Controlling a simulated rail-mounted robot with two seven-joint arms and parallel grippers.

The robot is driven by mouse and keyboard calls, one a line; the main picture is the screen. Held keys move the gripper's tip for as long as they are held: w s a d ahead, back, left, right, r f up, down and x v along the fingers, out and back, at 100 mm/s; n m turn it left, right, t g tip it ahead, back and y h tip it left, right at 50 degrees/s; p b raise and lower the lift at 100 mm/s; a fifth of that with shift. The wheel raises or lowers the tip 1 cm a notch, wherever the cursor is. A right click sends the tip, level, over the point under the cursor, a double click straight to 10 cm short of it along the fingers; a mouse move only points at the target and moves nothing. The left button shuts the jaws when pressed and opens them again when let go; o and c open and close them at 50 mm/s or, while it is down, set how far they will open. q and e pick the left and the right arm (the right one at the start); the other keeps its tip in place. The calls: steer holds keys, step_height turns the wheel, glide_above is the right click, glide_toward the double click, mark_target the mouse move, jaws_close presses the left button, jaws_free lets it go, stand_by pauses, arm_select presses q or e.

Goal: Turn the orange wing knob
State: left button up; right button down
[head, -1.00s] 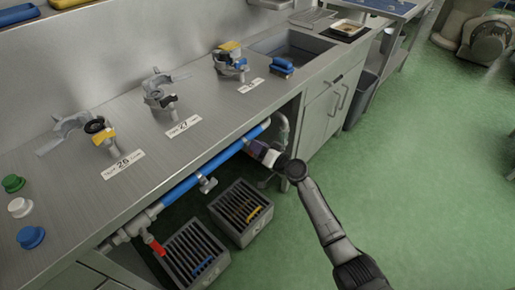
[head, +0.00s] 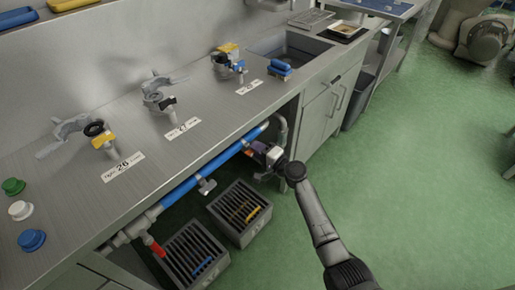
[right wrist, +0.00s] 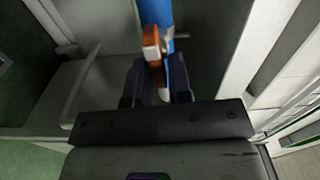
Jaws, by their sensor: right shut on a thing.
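The orange wing knob (right wrist: 152,48) shows in the right wrist view as a narrow upright orange piece in front of the blue pipe (right wrist: 177,75). My right gripper (right wrist: 157,88) is shut on it, with a dark finger on each side. In the head view my right gripper (head: 262,152) reaches under the counter edge at the right end of the blue pipe (head: 215,168). There only a small bit of orange shows beside the fingers; the rest of the knob is hidden. My left gripper is not in view.
A red lever (head: 153,246) and a grey tap (head: 207,186) sit farther left along the pipe. Two slatted crates (head: 240,240) stand on the floor below. The steel counter (head: 215,110) overhangs the pipe; a cabinet (head: 318,130) stands right. Green floor is open at right.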

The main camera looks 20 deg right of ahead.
steer(key=shift+f+m, duration=0.1)
steer(key=shift+m, duration=0.3)
stand_by(0.3)
steer(key=c, duration=1.2)
jaws_free()
steer(key=p+v, duration=0.4)
steer(key=v, duration=1)
steer(key=shift+w+a, duration=0.1)
